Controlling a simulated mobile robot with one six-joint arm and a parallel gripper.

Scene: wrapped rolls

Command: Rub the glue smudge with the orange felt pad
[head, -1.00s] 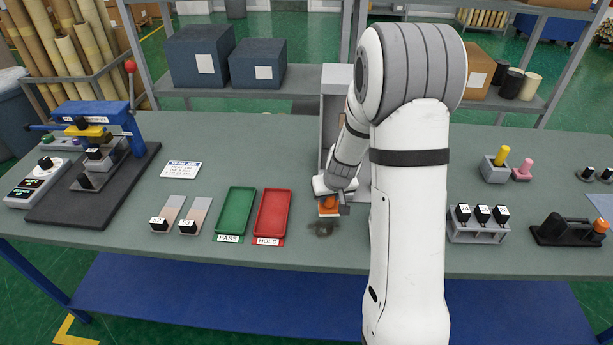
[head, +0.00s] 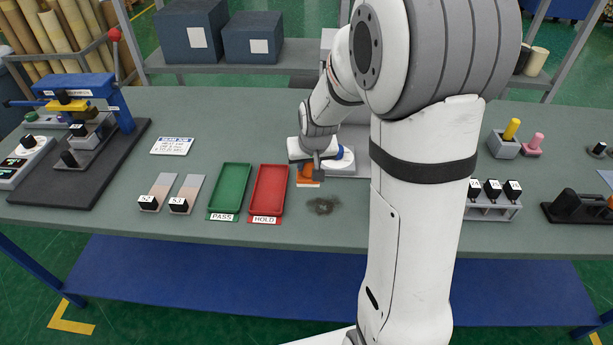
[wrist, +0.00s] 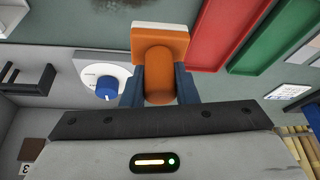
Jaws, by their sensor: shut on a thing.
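My gripper (head: 310,162) is shut on the handle of the orange felt pad (head: 307,173). In the wrist view the two dark fingers of my gripper (wrist: 160,88) clasp the orange cylinder handle, and the pad (wrist: 160,40) with its pale lower layer is beyond it. The glue smudge (head: 323,206) is a dark, uneven patch on the grey-green bench. The pad is behind the smudge and slightly to its left, apart from it. I cannot tell whether the pad touches the bench.
The red HOLD tray (head: 268,190) lies close left of the pad, with the green PASS tray (head: 230,188) beyond it. A blue knob (wrist: 106,89) on a white dial is beside my gripper. Bench space in front of the pad is clear around the smudge.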

